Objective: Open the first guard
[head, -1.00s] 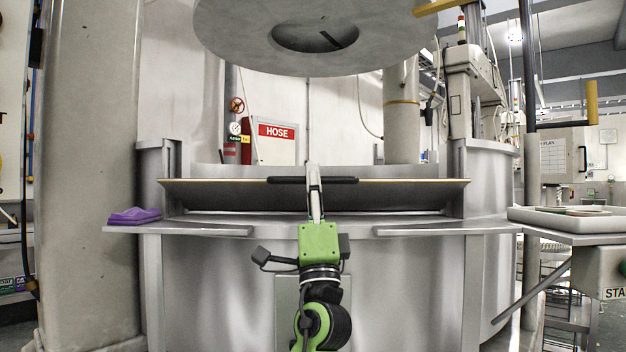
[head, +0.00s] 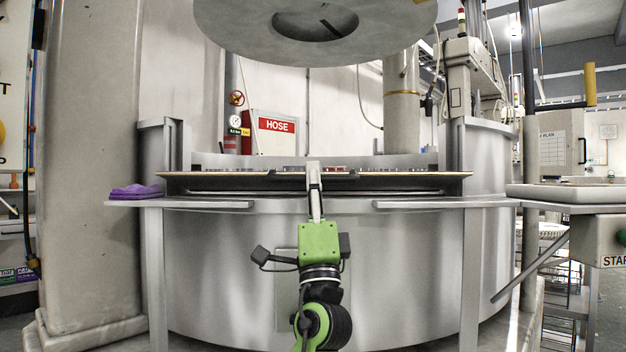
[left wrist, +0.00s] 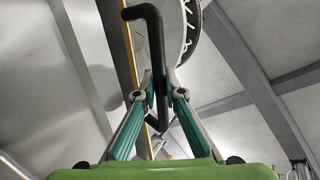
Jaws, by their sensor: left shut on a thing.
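The guard (head: 410,182) is a wide grey panel with a yellowish edge, across the front opening of the round metal machine (head: 400,270). In the head view it shows as a thin, nearly edge-on strip just above the front ledge. My left gripper (head: 314,168) reaches up to the middle of the guard's edge. In the left wrist view its fingers (left wrist: 161,88) are closed around the guard's black bar handle (left wrist: 155,50). The yellow edge (left wrist: 129,55) runs beside the handle. In the head view the gripper hides part of the handle. My right gripper is out of view.
A large grey disc (head: 240,40) hangs above the machine. A purple cloth (head: 135,191) lies on the left ledge. A tray (head: 565,193) stands at the right, above a control box (head: 605,235). A thick column (head: 90,170) stands at the left.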

